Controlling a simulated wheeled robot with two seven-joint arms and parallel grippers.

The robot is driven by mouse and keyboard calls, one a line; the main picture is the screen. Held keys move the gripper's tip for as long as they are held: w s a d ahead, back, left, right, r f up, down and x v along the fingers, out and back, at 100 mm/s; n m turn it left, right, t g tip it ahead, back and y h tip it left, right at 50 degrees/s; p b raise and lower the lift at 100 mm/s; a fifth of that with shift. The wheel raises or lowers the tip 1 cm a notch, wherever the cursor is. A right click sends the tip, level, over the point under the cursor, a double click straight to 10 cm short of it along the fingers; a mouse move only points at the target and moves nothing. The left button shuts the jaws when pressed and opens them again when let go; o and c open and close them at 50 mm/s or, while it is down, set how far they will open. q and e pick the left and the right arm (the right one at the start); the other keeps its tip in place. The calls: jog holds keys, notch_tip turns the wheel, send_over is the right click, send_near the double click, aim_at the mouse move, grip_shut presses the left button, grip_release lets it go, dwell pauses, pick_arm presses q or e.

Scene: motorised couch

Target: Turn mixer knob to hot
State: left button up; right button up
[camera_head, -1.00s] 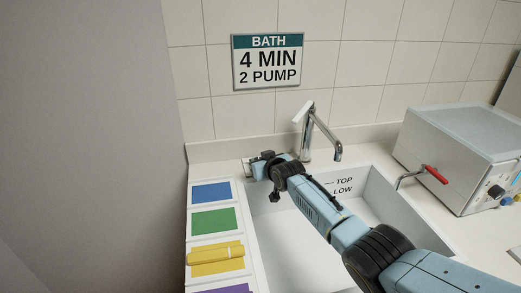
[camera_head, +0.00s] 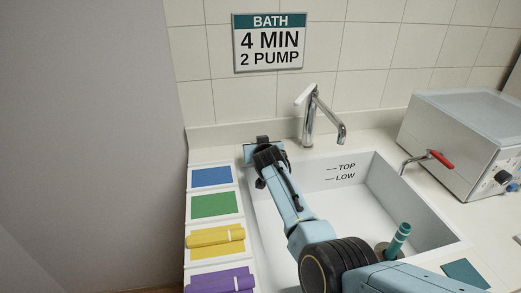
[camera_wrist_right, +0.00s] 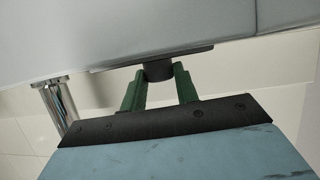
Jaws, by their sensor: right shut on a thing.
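In the head view my right arm reaches over the sink, and its gripper (camera_head: 262,143) is at the sink's back left corner, left of the faucet. In the right wrist view the green fingers (camera_wrist_right: 159,86) stand on both sides of a short dark round knob (camera_wrist_right: 158,71), shut on it. The knob sits under a flat grey plate. In the head view my gripper hides the knob, and no hot or cold marking can be read. My left gripper is not in view.
A chrome faucet (camera_head: 311,115) stands just right of my gripper. The white sink (camera_head: 375,195) holds a teal cylinder (camera_head: 400,236). A steel box (camera_head: 465,140) with a red-handled tap stands right. Coloured panels (camera_head: 214,205) line the left, beside a grey wall (camera_head: 90,130).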

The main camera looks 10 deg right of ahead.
jog(key=shift+w+a+r, duration=0.1)
jog(key=shift+r, duration=0.2)
jog(key=o, duration=1)
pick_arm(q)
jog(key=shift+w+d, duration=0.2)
pick_arm(e)
jog(key=shift+f, duration=0.2)
jog(key=shift+s+r+p, duration=0.2)
jog(key=shift+s+p, duration=0.3)
jog(key=shift+s, duration=0.1)
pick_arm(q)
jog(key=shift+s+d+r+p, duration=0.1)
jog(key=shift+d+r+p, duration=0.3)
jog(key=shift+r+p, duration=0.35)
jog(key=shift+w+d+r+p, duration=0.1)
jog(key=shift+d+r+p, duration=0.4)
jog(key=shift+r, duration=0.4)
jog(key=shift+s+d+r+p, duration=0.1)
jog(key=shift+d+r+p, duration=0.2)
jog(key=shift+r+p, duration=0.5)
pick_arm(e)
jog(key=shift+v, duration=6.15)
